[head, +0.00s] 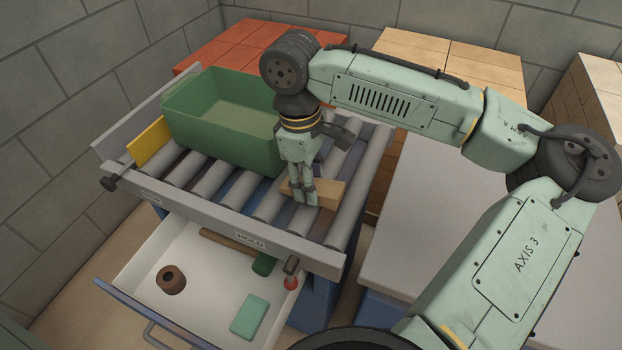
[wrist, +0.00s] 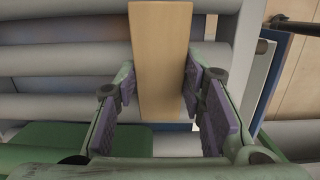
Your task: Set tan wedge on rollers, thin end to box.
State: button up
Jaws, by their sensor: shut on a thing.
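The tan wedge (head: 328,192) is at the rollers (head: 270,204), to the right of the green box (head: 222,135). It also shows in the wrist view (wrist: 160,60), long and flat between my finger pads. My gripper (head: 304,196) points down and is shut on the wedge, with its fingers on either side. Part of the wedge is hidden by the fingers in the head view. I cannot tell whether it touches the rollers or hangs just above them, nor which end is thin. The box stands upright on the rollers.
A yellow plate (head: 149,143) stands left of the box. The conveyor's grey front rail (head: 210,215) runs along the near side. A grey table (head: 440,220) is at the right. Brick stacks stand behind.

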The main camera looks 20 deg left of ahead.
jog(key=shift+f, duration=0.45)
jog(key=shift+f, duration=0.1)
jog(key=o, duration=1.2)
jog(key=shift+c, duration=0.2)
notch_tip(320, 180, up, 12)
jog(key=a+b, duration=0.1)
jog(key=shift+a, duration=0.2)
